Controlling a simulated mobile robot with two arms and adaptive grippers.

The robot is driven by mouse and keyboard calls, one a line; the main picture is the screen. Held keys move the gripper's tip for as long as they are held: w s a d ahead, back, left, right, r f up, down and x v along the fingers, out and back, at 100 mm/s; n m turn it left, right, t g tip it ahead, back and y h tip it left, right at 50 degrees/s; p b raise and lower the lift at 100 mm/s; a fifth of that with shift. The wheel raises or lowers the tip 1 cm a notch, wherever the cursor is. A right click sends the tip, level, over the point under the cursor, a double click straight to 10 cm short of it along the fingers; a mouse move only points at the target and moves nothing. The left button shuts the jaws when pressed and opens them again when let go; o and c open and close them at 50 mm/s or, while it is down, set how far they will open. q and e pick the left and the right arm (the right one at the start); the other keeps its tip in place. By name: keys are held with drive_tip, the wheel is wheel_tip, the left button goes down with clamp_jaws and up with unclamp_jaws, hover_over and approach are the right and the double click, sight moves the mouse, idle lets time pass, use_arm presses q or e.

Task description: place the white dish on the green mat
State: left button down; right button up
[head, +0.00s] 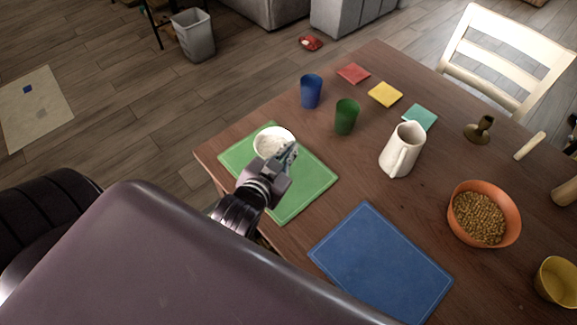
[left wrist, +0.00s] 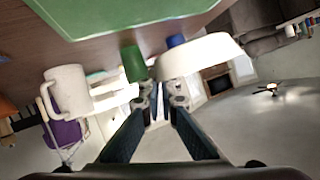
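The white dish (head: 272,140) is a round bowl over the far left part of the green mat (head: 307,187). My left gripper (head: 287,158) is at the dish's near right rim, its fingers closed on the dish wall. In the left wrist view, which is upside down, the dish (left wrist: 208,52) extends from between the fingertips (left wrist: 164,92). There the green mat (left wrist: 130,15) shows with a strip of table between it and the dish, so the dish seems held above the mat. My right gripper is not in view.
A green cup (head: 346,117) and blue cup (head: 311,91) stand just beyond the mat. A white pitcher (head: 401,152) stands to the right. A blue mat (head: 380,262) lies nearer, bare. An orange bowl (head: 486,212) of brown pieces is farther right.

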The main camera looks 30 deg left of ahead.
sight(290, 174)
use_arm(q)
wheel_tip(290, 174, down, 4)
drive_tip(key=shift+r, duration=0.2)
drive_tip(key=shift+f, duration=0.6)
wheel_tip(290, 174, down, 4)
drive_tip(key=shift+r+b, duration=0.25)
drive_tip(key=shift+b, duration=0.05)
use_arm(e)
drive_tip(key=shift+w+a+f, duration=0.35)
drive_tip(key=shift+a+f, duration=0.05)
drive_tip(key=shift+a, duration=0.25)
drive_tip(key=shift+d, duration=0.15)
use_arm(q)
drive_tip(key=c, duration=2.6)
unclamp_jaws()
drive_tip(key=shift+f, duration=0.1)
drive_tip(key=shift+c, duration=0.2)
drive_tip(key=o, duration=0.5)
drive_tip(key=shift+c, duration=0.2)
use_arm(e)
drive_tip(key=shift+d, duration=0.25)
